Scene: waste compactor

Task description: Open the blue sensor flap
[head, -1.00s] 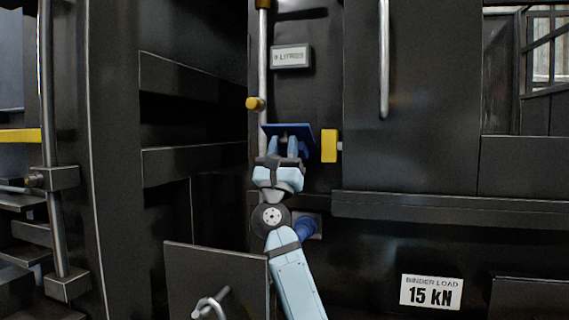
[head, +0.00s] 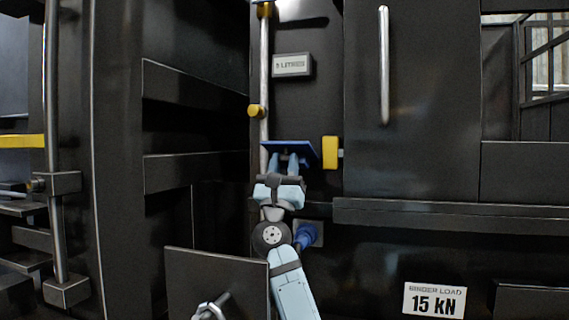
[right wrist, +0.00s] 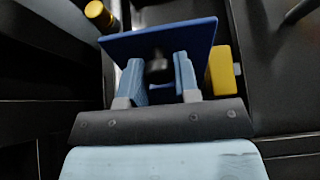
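The blue flap (head: 290,148) is a flat plate in the middle of the head view, tilted out from the dark panel. It is large at the top of the right wrist view (right wrist: 170,36). A small dark knob (right wrist: 158,68) on its near face sits between the blue fingers of my right gripper (right wrist: 160,76). In the head view the right gripper (head: 284,162) is just below the flap and hides the knob.
A yellow block (head: 330,153) stands close to the flap's right. A vertical rod with a yellow knob (head: 257,111) is at its upper left. A blue round part (head: 306,237) is beside my right wrist. A dark panel with a handle (head: 215,285) is at lower left.

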